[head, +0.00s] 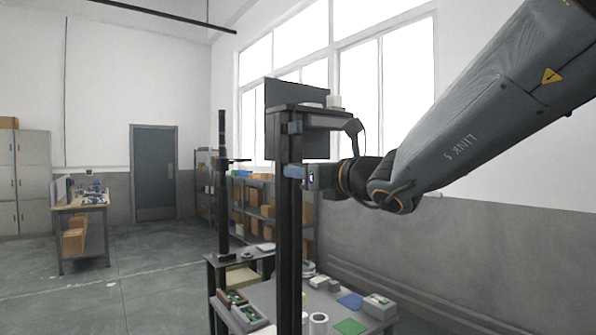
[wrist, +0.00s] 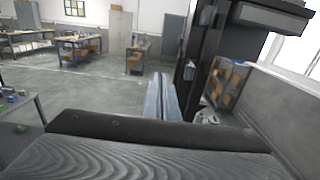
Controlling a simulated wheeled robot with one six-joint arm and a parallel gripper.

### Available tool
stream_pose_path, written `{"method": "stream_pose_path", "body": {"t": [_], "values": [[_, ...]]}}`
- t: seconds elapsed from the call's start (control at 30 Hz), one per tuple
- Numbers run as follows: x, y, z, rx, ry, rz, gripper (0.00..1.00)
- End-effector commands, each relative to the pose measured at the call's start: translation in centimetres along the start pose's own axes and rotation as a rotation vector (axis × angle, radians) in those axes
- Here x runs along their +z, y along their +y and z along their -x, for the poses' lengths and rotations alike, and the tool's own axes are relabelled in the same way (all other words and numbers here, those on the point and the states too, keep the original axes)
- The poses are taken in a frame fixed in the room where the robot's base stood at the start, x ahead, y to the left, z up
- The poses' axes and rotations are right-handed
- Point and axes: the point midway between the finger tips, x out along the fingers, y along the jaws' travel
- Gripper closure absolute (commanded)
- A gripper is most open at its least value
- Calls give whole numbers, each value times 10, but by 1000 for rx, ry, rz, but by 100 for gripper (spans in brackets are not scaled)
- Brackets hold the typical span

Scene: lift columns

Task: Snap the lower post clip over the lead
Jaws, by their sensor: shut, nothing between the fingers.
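The dark upright post (head: 284,235) stands in the middle of the head view, with a dark head unit on top. Two blue clips sit on it: an upper clip (head: 294,127) and a lower clip (head: 293,171). My gripper (head: 311,177) is at the height of the lower clip, just right of the post; contact cannot be told. In the wrist view its fingers (wrist: 164,97) are together and empty, left of the post (wrist: 186,52). A dark lead (head: 356,132) curves down from the head unit; its lower run is hidden. Whether the lower clip is closed over it is too small to tell.
A table (head: 262,294) around the post's foot holds several small items, including a green mat (head: 350,327) and a blue mat (head: 350,301). A second dark column (head: 222,200) stands behind left. Shelving (head: 265,195) lines the window wall. Open floor lies left.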

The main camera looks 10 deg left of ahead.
Motion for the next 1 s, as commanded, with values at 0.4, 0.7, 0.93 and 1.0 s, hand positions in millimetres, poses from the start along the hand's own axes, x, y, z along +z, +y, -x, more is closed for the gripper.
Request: {"method": "stream_pose_path", "body": {"t": [0.4, 0.7, 0.93, 1.0], "values": [[0, -12, -48, -1, 2, 0, 100], [-3, -17, -81, 1, 1, 3, 100], [-2, -18, -90, 0, 2, 2, 100], [-2, -19, -91, 0, 2, 2, 100]]}}
